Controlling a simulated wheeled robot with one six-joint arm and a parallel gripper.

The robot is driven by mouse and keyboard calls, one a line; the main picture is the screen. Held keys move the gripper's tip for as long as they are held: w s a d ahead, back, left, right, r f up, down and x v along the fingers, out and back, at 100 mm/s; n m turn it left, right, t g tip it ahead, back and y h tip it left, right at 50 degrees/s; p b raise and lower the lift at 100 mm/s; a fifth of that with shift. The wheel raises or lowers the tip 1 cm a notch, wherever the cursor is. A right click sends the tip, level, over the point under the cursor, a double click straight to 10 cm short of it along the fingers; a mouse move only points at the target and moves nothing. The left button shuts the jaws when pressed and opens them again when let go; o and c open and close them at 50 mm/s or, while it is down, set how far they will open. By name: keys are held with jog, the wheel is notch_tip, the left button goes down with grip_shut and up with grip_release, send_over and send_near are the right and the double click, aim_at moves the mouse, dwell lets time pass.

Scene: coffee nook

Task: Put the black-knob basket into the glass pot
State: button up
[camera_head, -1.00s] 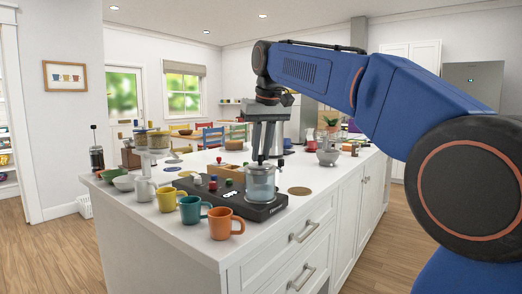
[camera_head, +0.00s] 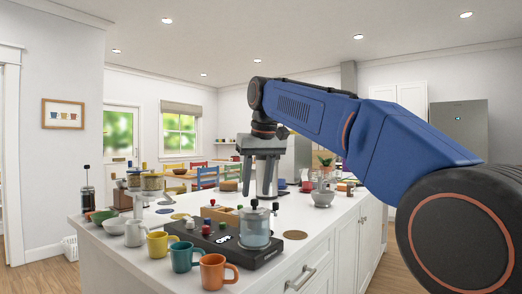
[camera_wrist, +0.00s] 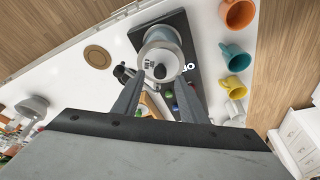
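The glass pot (camera_head: 256,236) stands upright on a black scale (camera_head: 215,243) near the counter's front edge. A black knob (camera_head: 255,203) shows at the top centre of the pot. In the wrist view the black knob (camera_wrist: 160,72) lies within the pot's outline, and the glass pot (camera_wrist: 159,48) has a pale ring inside. The basket under the knob appears to be in the pot; its depth is hard to tell. My gripper (camera_head: 260,194) is above the pot, fingers down and apart, with nothing between them. It also shows open in the wrist view (camera_wrist: 157,105).
Orange (camera_head: 216,272), teal (camera_head: 184,255) and yellow (camera_head: 158,244) mugs stand in front of the scale. Small coloured knobs (camera_head: 206,230) sit behind the scale's display. A steel kettle (camera_head: 283,182) stands behind. The counter right of the pot is clear around a round brown mat (camera_head: 295,235).

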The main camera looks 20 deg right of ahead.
jog(key=v, duration=1.4)
jog(key=shift+r, duration=0.15)
jog(key=shift+s, duration=0.1)
jog(key=s+d+f, duration=0.2)
jog(key=s+f, duration=0.7)
jog(key=f, duration=0.8)
jog(key=s+d+f+t, duration=0.1)
jog(key=s+d+f, duration=0.1)
jog(key=s+f, duration=0.7)
jog(key=s+d+f+m, duration=0.1)
jog(key=s+f, duration=0.8)
jog(key=f, duration=1.6)
jog(key=shift+s+d+f, duration=0.2)
jog(key=shift+s+d, duration=0.15)
jog(key=shift+d, duration=0.3)
